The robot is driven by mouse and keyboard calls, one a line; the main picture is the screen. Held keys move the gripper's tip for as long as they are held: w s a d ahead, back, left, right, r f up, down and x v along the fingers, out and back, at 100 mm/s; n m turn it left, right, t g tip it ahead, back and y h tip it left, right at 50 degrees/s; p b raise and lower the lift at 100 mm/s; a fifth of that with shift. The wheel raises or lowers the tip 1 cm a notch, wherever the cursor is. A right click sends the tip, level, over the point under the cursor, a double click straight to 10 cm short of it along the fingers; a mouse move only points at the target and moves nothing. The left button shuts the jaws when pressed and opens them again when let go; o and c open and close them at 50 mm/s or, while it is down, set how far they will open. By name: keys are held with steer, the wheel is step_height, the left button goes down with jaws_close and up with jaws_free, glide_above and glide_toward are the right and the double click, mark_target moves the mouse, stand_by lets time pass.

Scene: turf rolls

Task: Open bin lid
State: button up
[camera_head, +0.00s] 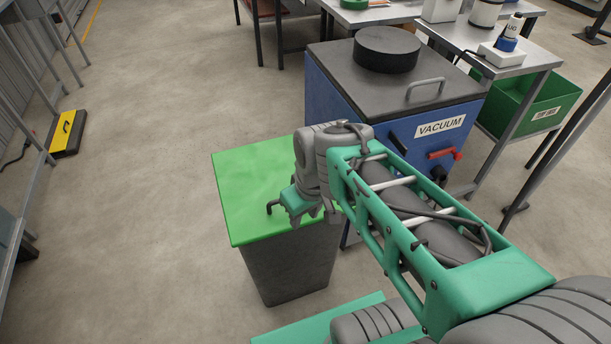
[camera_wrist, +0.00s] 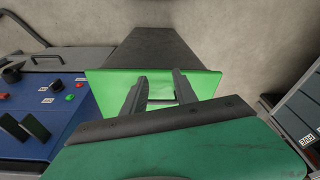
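The bin is a dark grey tapered box (camera_head: 290,265) with a flat bright green lid (camera_head: 245,180) lying level on top of it. In the wrist view the lid (camera_wrist: 105,90) spans the middle, with the bin's dark body (camera_wrist: 155,52) beyond it. My gripper (camera_head: 318,212) is over the lid's right front part. In the wrist view its two dark fingers (camera_wrist: 162,88) stand apart, with a dark-edged shape on the lid between them, likely a handle. Whether the fingers touch anything is unclear.
A blue vacuum cabinet (camera_head: 410,125) with a dark top stands close behind and right of the bin. A metal table (camera_head: 535,58) and a green crate (camera_head: 535,105) are farther right. A yellow-black block (camera_head: 68,133) lies at left. The floor left of the bin is clear.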

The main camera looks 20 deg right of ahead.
steer(key=w+d+n+y+p, duration=0.25)
steer(key=w+n, duration=0.25)
steer(key=n, duration=0.3)
steer(key=w+d+n+y+p, duration=0.2)
steer(key=w+n+p, duration=0.1)
steer(key=w+n, duration=0.3)
steer(key=shift+n+h, duration=0.25)
steer(key=shift+n, duration=0.45)
steer(key=x, duration=0.7)
steer(key=shift+s+a+b, duration=0.3)
steer(key=shift+s+a, duration=0.1)
jaws_close()
